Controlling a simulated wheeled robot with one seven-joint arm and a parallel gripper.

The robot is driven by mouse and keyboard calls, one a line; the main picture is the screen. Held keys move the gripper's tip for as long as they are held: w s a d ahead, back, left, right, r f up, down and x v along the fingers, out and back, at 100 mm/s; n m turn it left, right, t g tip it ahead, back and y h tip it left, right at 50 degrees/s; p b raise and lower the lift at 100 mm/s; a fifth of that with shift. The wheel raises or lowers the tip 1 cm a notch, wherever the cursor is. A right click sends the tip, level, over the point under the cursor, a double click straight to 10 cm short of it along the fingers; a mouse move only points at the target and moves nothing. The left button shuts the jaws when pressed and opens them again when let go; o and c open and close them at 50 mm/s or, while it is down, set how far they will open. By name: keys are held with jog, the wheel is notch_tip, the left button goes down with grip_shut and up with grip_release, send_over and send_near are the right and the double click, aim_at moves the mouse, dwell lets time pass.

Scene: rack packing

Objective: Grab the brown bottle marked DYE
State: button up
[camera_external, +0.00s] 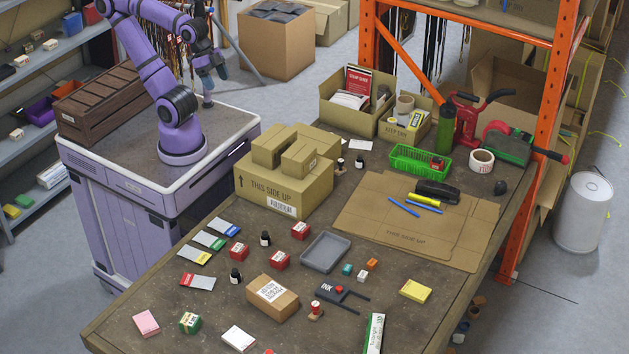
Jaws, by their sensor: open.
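Two small dark bottles with pale labels stand on the table. One dark bottle (265,239) is left of the grey tray, and the other dark bottle (235,276) is nearer the front, left of a small carton. Their labels are too small to read, and I cannot tell which, if either, is brown and marked DYE. My gripper (212,74) is open and hangs high over the back right of the purple cart, well apart from both bottles. No held object shows in it.
Red boxes (280,260), flat packets (197,281) and a small carton (272,295) surround the bottles. A large carton (285,190) with smaller boxes on top stands behind them. A grey tray (325,251) lies to their right. An orange rack post (548,130) rises at the right.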

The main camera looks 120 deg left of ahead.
jog(key=w+d+f+m+g, duration=0.1)
jog(key=w+d+f, duration=0.15)
jog(key=w, duration=0.35)
jog(key=w+d+f, duration=0.1)
jog(key=w+d, duration=0.2)
jog(key=w, duration=0.3)
jog(key=m+g, duration=0.2)
jog(key=g, duration=0.2)
send_over(235, 270)
notch_tip(235, 270, down, 36)
jog(key=shift+a+f, duration=0.1)
notch_tip(235, 270, down, 5)
jog(key=shift+f, duration=0.1)
jog(key=shift+s+f, duration=0.1)
jog(key=shift+f, duration=2.9)
jog(key=c, duration=1.1)
jog(key=shift+r, duration=0.2)
